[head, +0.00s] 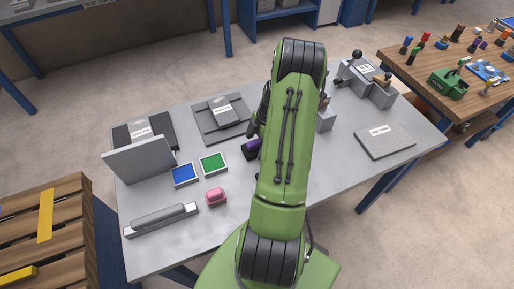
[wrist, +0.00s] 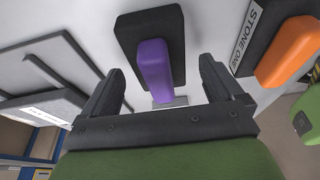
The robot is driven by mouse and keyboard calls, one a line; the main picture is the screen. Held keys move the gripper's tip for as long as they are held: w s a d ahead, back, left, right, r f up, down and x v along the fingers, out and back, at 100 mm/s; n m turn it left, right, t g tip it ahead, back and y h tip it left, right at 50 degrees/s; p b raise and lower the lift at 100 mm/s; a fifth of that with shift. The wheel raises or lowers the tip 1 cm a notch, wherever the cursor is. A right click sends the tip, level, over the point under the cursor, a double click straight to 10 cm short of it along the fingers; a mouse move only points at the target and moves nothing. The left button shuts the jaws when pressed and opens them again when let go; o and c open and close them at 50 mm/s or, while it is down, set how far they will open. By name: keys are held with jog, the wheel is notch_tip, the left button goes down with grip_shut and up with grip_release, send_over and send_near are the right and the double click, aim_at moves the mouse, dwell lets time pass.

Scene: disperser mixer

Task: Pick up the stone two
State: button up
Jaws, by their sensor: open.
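A purple block (wrist: 154,70) with a dark base (wrist: 173,22) shows in the wrist view, in line with the gap of my gripper. I read no label on it, so I cannot tell if it is stone two. In the head view the purple block (head: 252,147) is partly hidden by my arm. An orange block (wrist: 288,52) is to the right, beside a label reading STONE ONE (wrist: 249,28). My gripper (wrist: 163,74) is open, its fingers on either side of the purple block in the picture. I cannot tell how far away the block is.
A grey machine (head: 365,82) stands at the back right.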

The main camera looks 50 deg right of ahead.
aim_at(256, 142)
jog(key=shift+x, duration=0.8)
jog(key=shift+c, duration=0.2)
jog(key=shift+r, duration=0.1)
jog(key=c, duration=1.3)
notch_tip(256, 142, up, 10)
jog(key=shift+r+p, duration=0.1)
jog(key=shift+p, duration=0.6)
jog(key=o, duration=0.6)
jog(key=shift+c, duration=1.4)
